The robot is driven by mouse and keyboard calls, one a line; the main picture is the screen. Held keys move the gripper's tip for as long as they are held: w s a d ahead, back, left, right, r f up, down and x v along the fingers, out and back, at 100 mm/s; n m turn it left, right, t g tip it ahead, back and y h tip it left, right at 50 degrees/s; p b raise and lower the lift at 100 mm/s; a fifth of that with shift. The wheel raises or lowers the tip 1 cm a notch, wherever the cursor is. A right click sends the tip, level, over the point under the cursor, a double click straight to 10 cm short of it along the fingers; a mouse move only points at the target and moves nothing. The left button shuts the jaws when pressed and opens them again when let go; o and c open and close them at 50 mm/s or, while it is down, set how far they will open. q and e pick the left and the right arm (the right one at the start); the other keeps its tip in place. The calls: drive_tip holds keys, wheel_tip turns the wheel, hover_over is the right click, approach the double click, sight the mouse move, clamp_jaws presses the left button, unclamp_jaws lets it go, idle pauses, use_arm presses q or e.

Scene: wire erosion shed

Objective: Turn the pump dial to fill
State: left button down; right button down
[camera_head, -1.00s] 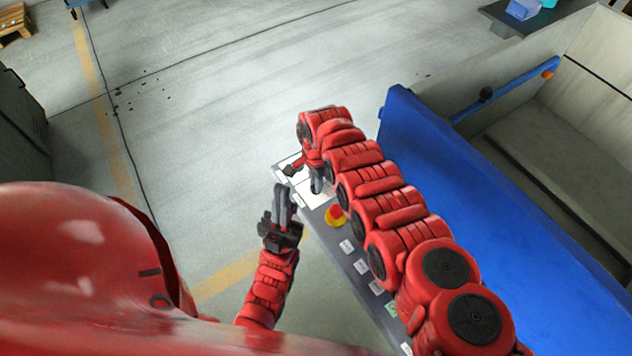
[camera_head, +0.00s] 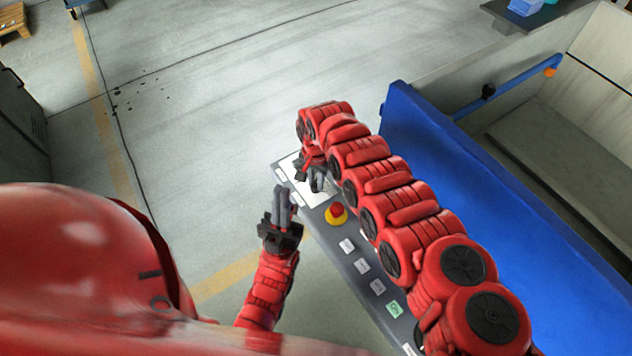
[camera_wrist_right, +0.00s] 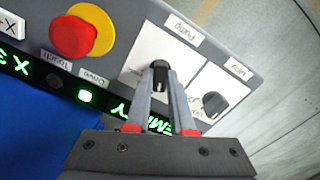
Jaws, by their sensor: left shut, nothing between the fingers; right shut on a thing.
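The pump dial (camera_wrist_right: 159,72) is a black knob on a white plate under a label reading "Pump" in the right wrist view. My right gripper (camera_wrist_right: 163,82) is shut on this dial, one finger on each side of it. In the head view my right gripper (camera_head: 316,182) is over the white plate (camera_head: 297,176) at the far end of the panel, and the dial is mostly hidden there. My left gripper (camera_head: 283,196) is shut and empty, beside the panel's left edge. The small print around the dial is too blurred to read.
A red emergency button on a yellow base (camera_head: 336,213) sits close to the dial on the grey panel (camera_head: 352,268). A second black dial (camera_wrist_right: 214,104) is beside the pump dial. The blue machine wall (camera_head: 480,200) stands to the right. Open floor lies left.

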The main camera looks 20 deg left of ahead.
sight(316, 183)
drive_tip(key=n+b, duration=0.1)
drive_tip(key=n, duration=0.1)
drive_tip(key=shift+w+f+n, duration=0.1)
drive_tip(key=shift+w+n, duration=0.05)
drive_tip(key=shift+n, duration=0.15)
drive_tip(key=shift+n+b, duration=0.95)
drive_tip(key=shift+n, duration=0.55)
drive_tip(key=c, duration=0.8)
unclamp_jaws()
drive_tip(key=shift+r, duration=0.2)
drive_tip(key=shift+r, duration=0.35)
wheel_tip(316, 183, up, 16)
drive_tip(key=b, duration=0.4)
drive_tip(key=shift+r, duration=0.25)
